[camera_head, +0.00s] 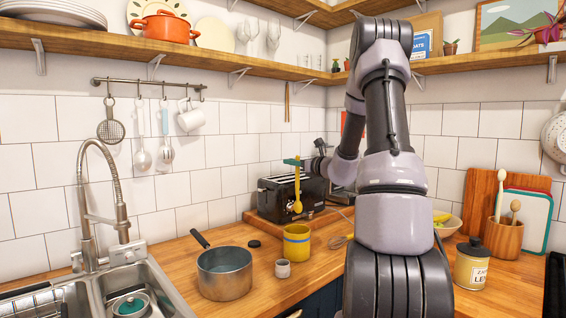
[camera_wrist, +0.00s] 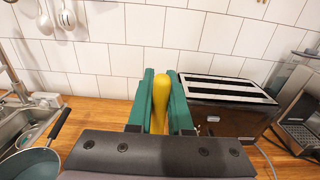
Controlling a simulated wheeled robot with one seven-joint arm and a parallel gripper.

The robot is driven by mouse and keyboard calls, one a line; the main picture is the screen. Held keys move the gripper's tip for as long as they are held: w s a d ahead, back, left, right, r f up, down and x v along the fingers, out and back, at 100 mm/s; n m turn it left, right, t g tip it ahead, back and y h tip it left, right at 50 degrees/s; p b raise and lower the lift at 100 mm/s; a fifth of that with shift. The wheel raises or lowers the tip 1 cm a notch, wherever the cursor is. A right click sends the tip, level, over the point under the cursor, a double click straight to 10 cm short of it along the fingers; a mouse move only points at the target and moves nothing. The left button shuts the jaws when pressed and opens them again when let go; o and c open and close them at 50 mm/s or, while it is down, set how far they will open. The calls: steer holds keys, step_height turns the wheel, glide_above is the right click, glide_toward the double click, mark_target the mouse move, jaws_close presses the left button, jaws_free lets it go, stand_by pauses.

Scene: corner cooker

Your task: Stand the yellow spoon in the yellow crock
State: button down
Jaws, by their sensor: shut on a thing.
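The yellow spoon (camera_head: 297,190) hangs upright from my gripper (camera_head: 292,162), bowl end down, in front of the toaster. In the wrist view the yellow spoon (camera_wrist: 161,92) sits between the green fingers of my gripper (camera_wrist: 161,90), which are shut on it. The yellow crock (camera_head: 297,243) stands on the wooden counter with its mouth up. The spoon is above the crock's mouth and apart from it, with its bowl a little above the rim in the head view. The crock is not visible in the wrist view.
A black toaster (camera_head: 281,198) stands behind the crock. The sink (camera_head: 100,290) is at far left, a lemon canister (camera_head: 471,267) at right.

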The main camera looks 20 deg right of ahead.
mark_target(301, 207)
steer(key=shift+w+a, duration=0.1)
steer(key=shift+f, duration=2.5)
steer(key=shift+f, duration=5.45)
steer(key=c, duration=0.8)
jaws_free()
steer(key=shift+f, duration=0.1)
steer(key=shift+o, duration=0.2)
steer(key=shift+v, duration=1.6)
